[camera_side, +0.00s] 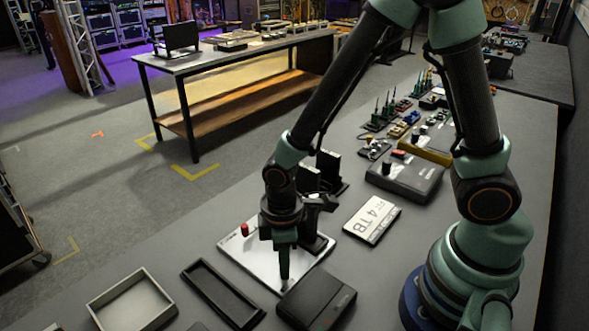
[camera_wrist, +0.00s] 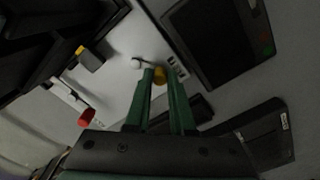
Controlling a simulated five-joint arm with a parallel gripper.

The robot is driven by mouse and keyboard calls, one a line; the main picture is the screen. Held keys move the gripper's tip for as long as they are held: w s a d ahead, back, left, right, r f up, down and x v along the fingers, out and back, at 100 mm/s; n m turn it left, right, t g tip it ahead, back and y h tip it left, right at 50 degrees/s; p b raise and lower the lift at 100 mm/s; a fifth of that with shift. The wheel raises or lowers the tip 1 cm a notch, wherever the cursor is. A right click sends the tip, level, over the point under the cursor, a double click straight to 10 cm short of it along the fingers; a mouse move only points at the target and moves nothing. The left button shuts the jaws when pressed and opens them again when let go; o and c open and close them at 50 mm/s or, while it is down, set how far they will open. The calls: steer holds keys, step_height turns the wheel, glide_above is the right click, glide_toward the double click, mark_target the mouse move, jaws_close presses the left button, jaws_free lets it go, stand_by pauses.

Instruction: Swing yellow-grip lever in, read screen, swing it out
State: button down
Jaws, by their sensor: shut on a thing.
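My gripper (camera_side: 284,278) points down over the right part of a pale plate (camera_side: 262,262). In the wrist view my gripper (camera_wrist: 161,72) has its fingers closed around a yellow grip (camera_wrist: 160,76). A thin arm runs from this grip to a small pale pivot on the plate (camera_wrist: 118,85). A red grip (camera_wrist: 86,117) on another thin arm sits at the left; it also shows in the side view (camera_side: 245,229). A dark block with a yellow patch (camera_wrist: 90,60) stands near it. I cannot tell which dark device holds the screen, and no reading is legible.
A black box (camera_side: 316,301) lies close to the plate's front right. A black tray (camera_side: 222,293) and a grey tray (camera_side: 132,303) lie in front. A labelled white box (camera_side: 372,219) and a dark pedal-like box (camera_side: 404,177) lie behind to the right.

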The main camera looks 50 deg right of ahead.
steer(key=shift+s+n, duration=0.1)
steer(key=shift+n, duration=0.5)
steer(key=c, duration=0.8)
jaws_free()
steer(key=shift+o, duration=0.2)
steer(key=shift+r, duration=0.1)
step_height(320, 180, up, 12)
steer(key=d+r+m+t, duration=0.5)
steer(key=d+r+m, duration=0.5)
steer(key=d, duration=0.2)
steer(key=shift+d+m+t, duration=0.3)
steer(key=shift+d, duration=0.05)
steer(key=shift+r, duration=0.1)
stand_by(0.3)
